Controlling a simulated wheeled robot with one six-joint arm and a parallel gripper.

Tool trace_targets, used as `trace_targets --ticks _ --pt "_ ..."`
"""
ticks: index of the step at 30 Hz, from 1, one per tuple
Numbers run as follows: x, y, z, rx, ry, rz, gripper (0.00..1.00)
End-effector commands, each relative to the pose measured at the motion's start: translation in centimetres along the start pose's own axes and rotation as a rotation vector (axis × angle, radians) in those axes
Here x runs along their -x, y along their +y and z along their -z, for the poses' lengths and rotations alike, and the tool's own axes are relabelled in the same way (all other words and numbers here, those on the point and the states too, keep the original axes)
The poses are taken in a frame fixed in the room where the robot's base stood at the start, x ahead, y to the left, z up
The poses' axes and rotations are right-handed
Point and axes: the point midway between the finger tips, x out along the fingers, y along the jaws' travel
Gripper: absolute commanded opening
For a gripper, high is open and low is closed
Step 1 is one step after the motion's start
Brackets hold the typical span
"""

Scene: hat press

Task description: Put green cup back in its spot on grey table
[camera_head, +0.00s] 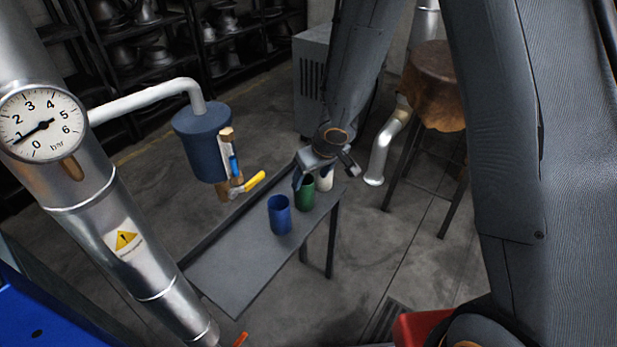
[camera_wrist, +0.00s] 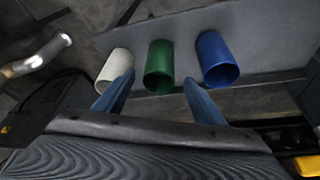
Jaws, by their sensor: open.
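The green cup (camera_head: 304,194) stands upright on the grey table (camera_head: 236,272), between the blue cup (camera_head: 279,214) and the white cup (camera_head: 326,181). My gripper (camera_head: 325,175) is over the far end of the table, close to the green cup. In the wrist view my gripper (camera_wrist: 158,92) is open, and the green cup (camera_wrist: 158,68) shows between its two blue fingers, just beyond their tips. The white cup (camera_wrist: 114,68) is beside the left finger. The blue cup (camera_wrist: 216,58) is right of the green cup. Whether a finger touches the green cup cannot be told.
A blue tank (camera_head: 203,140) with a yellow-handled valve (camera_head: 249,184) hangs left of the table. A stool with a brown cover (camera_head: 436,85) and a silver pipe (camera_head: 383,150) stand to the right. The table's near half is bare.

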Motion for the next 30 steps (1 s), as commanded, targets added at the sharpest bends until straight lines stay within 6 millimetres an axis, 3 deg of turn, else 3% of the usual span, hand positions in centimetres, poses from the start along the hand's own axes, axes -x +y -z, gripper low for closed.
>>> trace_targets --ticks 4,14,17,19,22,25,30 --pt "1.9 0.0 0.1 -0.001 0.001 0.000 0.63" --pt "2.9 0.2 0.0 -0.004 0.001 -0.004 0.63" --pt "4.2 1.4 -0.3 -0.030 0.000 -0.039 0.63" --pt "6.1 3.1 -1.0 -0.067 -0.009 -0.087 0.63" --pt "10.1 5.9 -3.3 -0.151 -0.045 -0.168 0.63" --pt "14.4 7.6 -7.0 -0.248 -0.111 -0.222 0.63" --pt "20.0 6.8 -13.1 -0.396 -0.221 -0.211 0.63"
